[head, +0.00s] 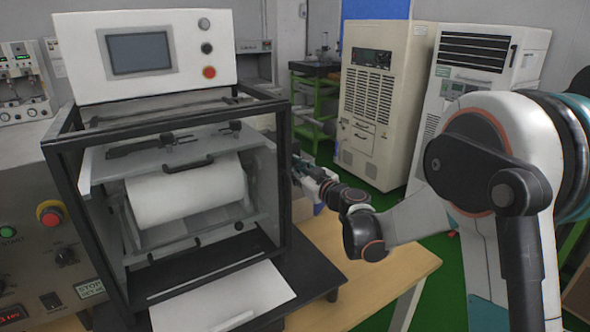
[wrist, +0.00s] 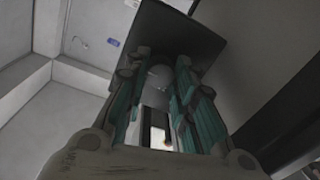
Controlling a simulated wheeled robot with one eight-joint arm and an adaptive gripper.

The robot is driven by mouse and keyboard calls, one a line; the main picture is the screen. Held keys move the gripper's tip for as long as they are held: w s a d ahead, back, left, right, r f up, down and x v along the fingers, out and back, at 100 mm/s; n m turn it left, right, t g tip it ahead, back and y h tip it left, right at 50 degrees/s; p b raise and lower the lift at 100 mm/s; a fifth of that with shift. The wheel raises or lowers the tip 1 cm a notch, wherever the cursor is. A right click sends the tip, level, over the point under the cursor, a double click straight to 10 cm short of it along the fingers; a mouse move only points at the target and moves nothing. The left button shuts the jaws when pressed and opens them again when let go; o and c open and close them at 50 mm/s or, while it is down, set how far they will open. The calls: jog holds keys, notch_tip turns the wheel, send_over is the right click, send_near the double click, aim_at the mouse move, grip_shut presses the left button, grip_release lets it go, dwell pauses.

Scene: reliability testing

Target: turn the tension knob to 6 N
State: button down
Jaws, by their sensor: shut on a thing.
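The test machine (head: 275,180) has a black frame and stands on the left of the head view. My gripper (head: 303,170) reaches its right side from the right, and its fingertips are partly hidden behind the frame. In the wrist view the teal-padded fingers of my gripper (wrist: 158,72) are closed around a grey rounded thing, which I take to be the tension knob (wrist: 160,79). A dark plate (wrist: 165,35) lies just behind it. The knob is hidden in the head view, and no scale or 6 N mark is readable.
A white roll (head: 188,190) sits inside the frame, with a white sheet (head: 225,298) in front. A control box with a screen (head: 140,53) stands on top. A wooden table (head: 350,265) lies under my forearm. Tall cabinets (head: 375,105) stand behind.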

jog(key=shift+m, duration=0.3)
jog(key=c, duration=1.3)
grip_release()
jog(key=v, duration=1.2)
